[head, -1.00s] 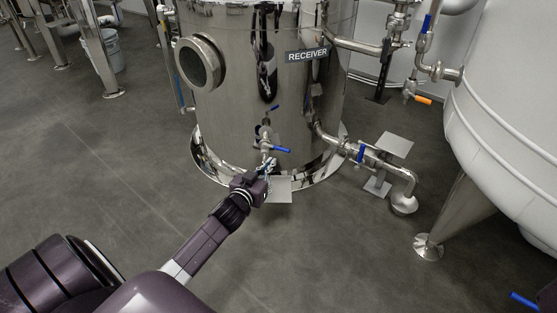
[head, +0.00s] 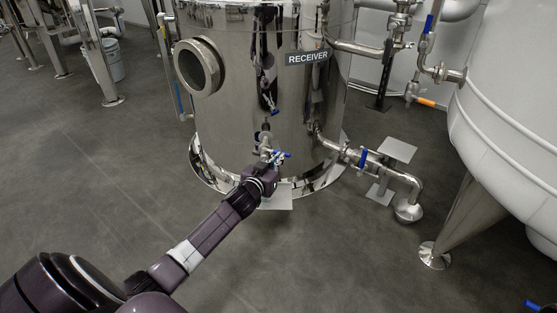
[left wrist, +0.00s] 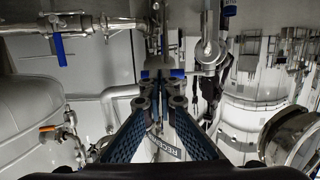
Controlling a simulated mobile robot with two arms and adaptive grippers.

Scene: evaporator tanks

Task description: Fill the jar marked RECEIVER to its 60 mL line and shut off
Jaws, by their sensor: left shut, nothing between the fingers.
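The steel tank marked RECEIVER (head: 307,58) stands ahead. A small valve with a blue handle (head: 284,155) sticks out low on its front. My left gripper (head: 272,163) is at this valve, shut and empty, overlapping it in the head view. In the left wrist view the gripper's fingers (left wrist: 160,90) lie in front of a blue handle (left wrist: 177,73); I cannot tell whether they touch it. A small plate (head: 278,197) sits below the valve, partly behind my arm. No jar and no 60 mL line can be made out. My right gripper is not in view.
A drain pipe with a blue-handled valve (head: 362,157) runs out right of the tank, past a small stand (head: 397,150). A white tank (head: 510,100) stands at the right. A bucket (head: 114,62) is at the far left.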

